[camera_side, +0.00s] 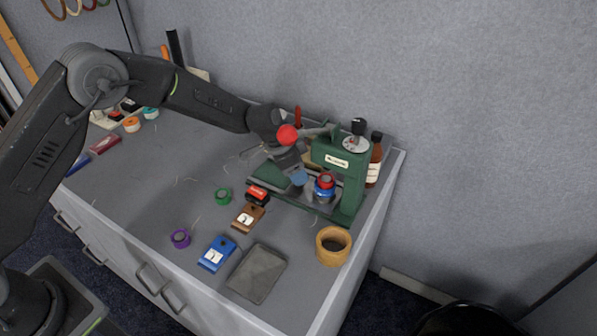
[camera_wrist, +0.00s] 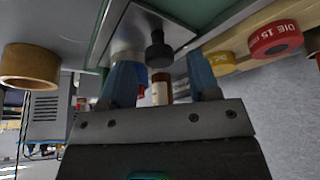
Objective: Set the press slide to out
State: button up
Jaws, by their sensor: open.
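The green press (camera_side: 349,168) stands near the table's far right corner. Its metal slide (camera_side: 317,200) lies low at the front, partly hidden by my gripper. In the wrist view the slide is a grey plate (camera_wrist: 133,28) with a black knob (camera_wrist: 158,52). My gripper (camera_wrist: 160,68) is open, with blue fingertips on either side of the knob in that view; I cannot tell whether they touch it. In the side view one blue fingertip (camera_side: 299,178) shows just above the slide area. A blue and red round piece (camera_side: 324,188) sits at the press, beside my gripper.
A red ball knob (camera_side: 288,134) shows beside my wrist. A brown bottle (camera_side: 375,160) stands behind the press.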

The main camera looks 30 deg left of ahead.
jog(key=shift+x, duration=0.75)
jog(key=shift+c, duration=0.3)
grip_shut()
